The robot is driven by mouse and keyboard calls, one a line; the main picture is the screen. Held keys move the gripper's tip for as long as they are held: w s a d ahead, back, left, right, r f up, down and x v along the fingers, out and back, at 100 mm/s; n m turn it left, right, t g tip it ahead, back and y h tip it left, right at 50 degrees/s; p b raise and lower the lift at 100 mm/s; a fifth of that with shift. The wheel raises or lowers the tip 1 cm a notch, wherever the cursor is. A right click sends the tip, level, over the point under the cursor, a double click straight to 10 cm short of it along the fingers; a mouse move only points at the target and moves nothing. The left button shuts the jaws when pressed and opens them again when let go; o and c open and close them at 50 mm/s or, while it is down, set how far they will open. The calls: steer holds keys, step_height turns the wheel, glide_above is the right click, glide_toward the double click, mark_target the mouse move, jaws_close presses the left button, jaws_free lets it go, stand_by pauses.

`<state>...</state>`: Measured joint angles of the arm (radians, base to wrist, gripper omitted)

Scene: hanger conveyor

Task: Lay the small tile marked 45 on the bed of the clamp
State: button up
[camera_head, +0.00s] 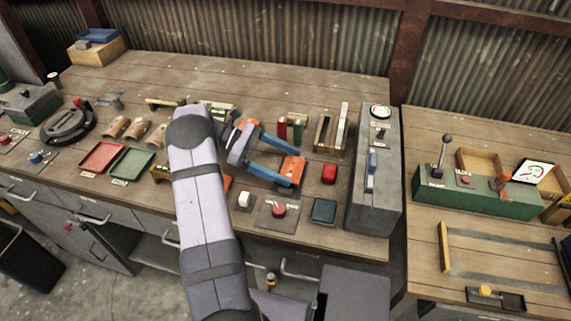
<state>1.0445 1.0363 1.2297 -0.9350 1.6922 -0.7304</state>
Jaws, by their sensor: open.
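My gripper (291,170) reaches to the right over the middle of the bench, its two blue fingers spread apart. An orange piece (293,168) shows at the fingertips; I cannot tell whether it lies between them or below them, or whether it is part of the clamp. No number 45 can be read on any piece at this size, so I cannot tell which is the tile. A small white block (244,199) lies just below and left of the gripper. My arm hides part of the bench, including most of an orange thing (229,182) beside it.
A tall grey cabinet (370,190) stands right. Red (101,157) and green (131,163) trays lie left.

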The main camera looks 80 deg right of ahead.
steer(key=v, duration=0.2)
steer(key=b+v, duration=0.1)
steer(key=v, duration=0.2)
steer(key=shift+w+a+f, duration=0.1)
steer(key=shift+w+f, duration=0.05)
steer(key=shift+w, duration=0.25)
steer(key=shift+w+r+b, duration=0.3)
steer(key=shift+w+r, duration=0.05)
steer(key=shift+w, duration=0.05)
steer(key=shift+w+r, duration=0.2)
steer(key=shift+w, duration=0.05)
